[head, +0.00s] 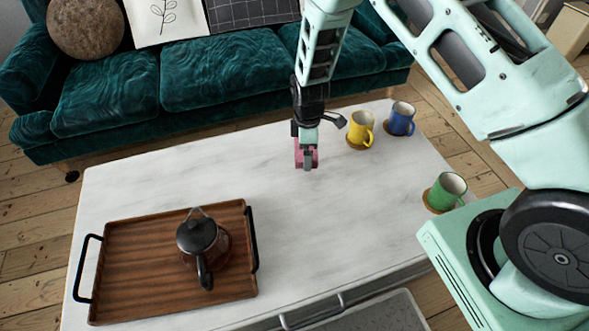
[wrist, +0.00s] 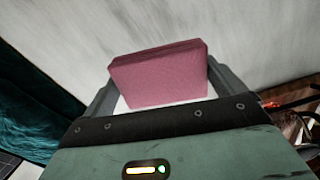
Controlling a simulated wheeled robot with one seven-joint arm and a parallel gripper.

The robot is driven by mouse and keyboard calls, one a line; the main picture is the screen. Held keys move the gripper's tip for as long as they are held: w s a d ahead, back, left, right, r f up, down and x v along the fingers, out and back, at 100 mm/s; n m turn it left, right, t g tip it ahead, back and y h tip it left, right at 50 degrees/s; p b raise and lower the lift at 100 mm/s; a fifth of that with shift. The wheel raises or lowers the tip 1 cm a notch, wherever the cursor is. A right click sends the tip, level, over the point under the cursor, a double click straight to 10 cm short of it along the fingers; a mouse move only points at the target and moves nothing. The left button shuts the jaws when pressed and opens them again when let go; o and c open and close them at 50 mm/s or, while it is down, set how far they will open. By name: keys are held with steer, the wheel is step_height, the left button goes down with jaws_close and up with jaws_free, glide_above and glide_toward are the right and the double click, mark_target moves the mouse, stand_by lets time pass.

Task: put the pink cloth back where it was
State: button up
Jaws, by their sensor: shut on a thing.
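The pink cloth (wrist: 158,78) is a folded block between the two fingers of my gripper (wrist: 158,88) in the wrist view. In the head view my gripper (head: 307,160) points down over the white table (head: 370,215), with the pink cloth (head: 300,153) at its fingertips. The gripper is shut on the cloth. The cloth is over the table's back middle part, left of the yellow mug. I cannot tell whether its lower edge touches the tabletop.
A yellow mug (head: 361,128), a blue mug (head: 401,119) and a green mug (head: 445,192) stand on round coasters at the right. A wooden tray (head: 130,265) with a dark pot (head: 203,246) is at the left. A green sofa (head: 215,75) stands behind. The table's middle is clear.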

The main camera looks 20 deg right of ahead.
steer(key=w+n+b, duration=0.1)
steer(key=n, duration=0.1)
steer(key=w+a+n+b, duration=0.1)
steer(key=b, duration=0.1)
steer(key=w+f+n+b, duration=0.1)
steer(key=n, duration=0.1)
steer(key=shift+w+a+n, duration=0.1)
steer(key=shift+a+n, duration=0.15)
steer(key=shift+n, duration=0.05)
steer(key=w+r+n+b, duration=0.2)
steer(key=w+n+b, duration=0.25)
steer(key=n, duration=0.25)
steer(key=f+b, duration=0.1)
steer(key=f, duration=0.5)
steer(key=s+f+b, duration=0.1)
steer(key=f, duration=0.2)
steer(key=shift+f+b, duration=0.3)
steer(key=o, duration=0.6)
steer(key=shift+o, duration=0.3)
